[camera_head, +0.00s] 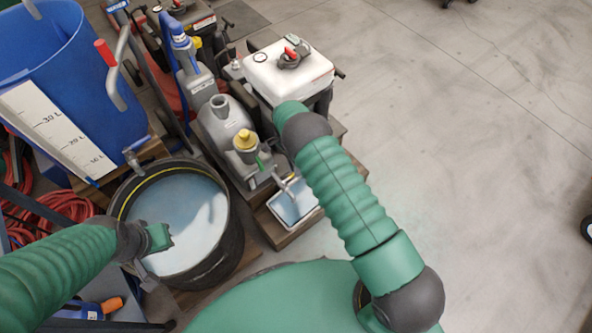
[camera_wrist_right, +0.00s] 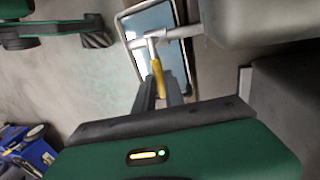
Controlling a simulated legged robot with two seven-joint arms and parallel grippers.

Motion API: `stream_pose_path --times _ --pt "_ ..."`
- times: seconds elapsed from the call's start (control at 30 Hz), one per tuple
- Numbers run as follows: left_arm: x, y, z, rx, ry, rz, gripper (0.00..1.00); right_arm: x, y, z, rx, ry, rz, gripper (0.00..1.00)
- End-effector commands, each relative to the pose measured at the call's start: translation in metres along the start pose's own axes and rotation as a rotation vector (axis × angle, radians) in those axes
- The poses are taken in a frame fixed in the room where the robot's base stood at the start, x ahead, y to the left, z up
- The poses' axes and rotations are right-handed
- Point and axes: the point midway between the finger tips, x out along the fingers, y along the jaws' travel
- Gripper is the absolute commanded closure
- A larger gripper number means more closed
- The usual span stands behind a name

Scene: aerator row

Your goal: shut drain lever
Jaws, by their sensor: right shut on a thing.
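The drain lever (camera_wrist_right: 157,68), with a yellow grip and a pale metal head, shows in the right wrist view across a metal spout (camera_wrist_right: 190,34). My right gripper (camera_wrist_right: 160,88) is shut on its yellow grip. The spout sits over a pale-rimmed tray (camera_wrist_right: 178,58). In the head view the spout (camera_head: 285,187) and tray (camera_head: 298,213) lie beside the grey machine (camera_head: 222,128); my right arm hides the right fingers. My left gripper (camera_head: 160,237) hangs over the black tub's milky liquid. Its jaw opening is unclear.
The black tub (camera_head: 232,235) stands left of the tray. A blue graduated bin (camera_head: 62,55) is at upper left, with red hose (camera_head: 62,215) below it. A white-topped engine (camera_head: 288,72) stands behind. The concrete floor (camera_head: 480,130) at right is mostly clear.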

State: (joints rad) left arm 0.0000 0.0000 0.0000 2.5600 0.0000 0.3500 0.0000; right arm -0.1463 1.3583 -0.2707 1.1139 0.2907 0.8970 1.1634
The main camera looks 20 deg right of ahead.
Motion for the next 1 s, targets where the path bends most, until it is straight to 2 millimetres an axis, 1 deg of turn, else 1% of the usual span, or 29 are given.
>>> stream_pose_path --times 0.03,0.57,0.6,0.73,0.77,1.0 --pt "0.0008 0.0000 0.0002 0.000 0.000 0.000 1.00 -0.0007 -0.0018 -0.0026 -0.010 0.008 -0.004 1.00" --pt "0.0012 0.0000 0.0003 0.000 0.000 0.000 1.00 -0.0020 -0.0040 -0.0025 -0.036 0.014 -0.007 1.00" --pt "0.0012 0.0000 0.0003 0.000 0.000 0.000 1.00 -0.0020 -0.0041 -0.0025 -0.035 0.014 -0.008 0.83" --pt "0.0012 0.0000 0.0003 0.000 0.000 0.000 1.00 -0.0016 -0.0036 -0.0018 -0.035 0.012 -0.006 0.66" --pt "0.0012 0.0000 0.0003 0.000 0.000 0.000 1.00 -0.0016 -0.0034 -0.0016 -0.035 0.011 -0.005 0.64" --pt "0.0011 0.0000 0.0003 0.000 0.000 0.000 1.00 -0.0012 -0.0027 -0.0005 -0.034 0.009 -0.003 0.64"
